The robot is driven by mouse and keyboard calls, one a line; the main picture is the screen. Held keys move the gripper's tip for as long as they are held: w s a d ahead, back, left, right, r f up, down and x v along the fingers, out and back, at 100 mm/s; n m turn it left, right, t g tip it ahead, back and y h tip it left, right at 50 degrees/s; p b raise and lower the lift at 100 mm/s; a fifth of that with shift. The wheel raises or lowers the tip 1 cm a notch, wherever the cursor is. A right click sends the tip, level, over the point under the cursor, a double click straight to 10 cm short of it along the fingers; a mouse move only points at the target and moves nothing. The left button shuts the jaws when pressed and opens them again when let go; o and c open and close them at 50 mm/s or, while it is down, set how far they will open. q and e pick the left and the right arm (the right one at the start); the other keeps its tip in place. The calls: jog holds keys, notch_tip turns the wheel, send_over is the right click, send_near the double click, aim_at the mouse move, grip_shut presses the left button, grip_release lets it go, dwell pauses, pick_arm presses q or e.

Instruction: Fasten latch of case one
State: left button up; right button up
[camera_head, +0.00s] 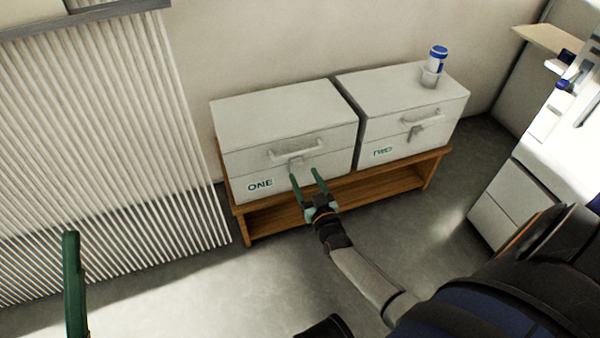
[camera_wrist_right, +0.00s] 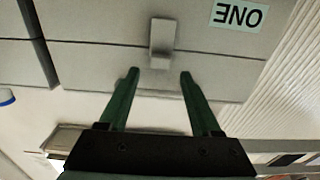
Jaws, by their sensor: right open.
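Case one (camera_head: 285,105) is a light grey box with a lid, a front handle (camera_head: 296,150) and a green "ONE" label (camera_head: 260,185). Its small grey latch (camera_head: 295,163) is at the front middle; in the right wrist view, which shows the case upside down, the latch (camera_wrist_right: 162,42) lies across the lid seam. I cannot tell whether it is fastened. My right gripper (camera_head: 305,173) is open and empty, its green fingertips just in front of the latch. In the wrist view the fingertips (camera_wrist_right: 159,74) lie either side of the latch's line, apparently apart from it. Of my left gripper (camera_head: 72,275), only one green finger shows.
Both cases stand on a wooden bench (camera_head: 335,202). Case two (camera_head: 400,100) is beside case one on the right, with a blue-and-white container (camera_head: 438,60) on top. A ribbed white panel (camera_head: 110,150) stands left. The floor in front is partly clear.

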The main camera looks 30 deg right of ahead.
aim_at(299, 166)
pick_arm(q)
jog(key=shift+d+f+b, duration=0.15)
jog(key=shift+f+b, duration=0.55)
jog(key=shift+f, duration=0.5)
pick_arm(e)
jog(key=shift+x, duration=2.25)
grip_shut()
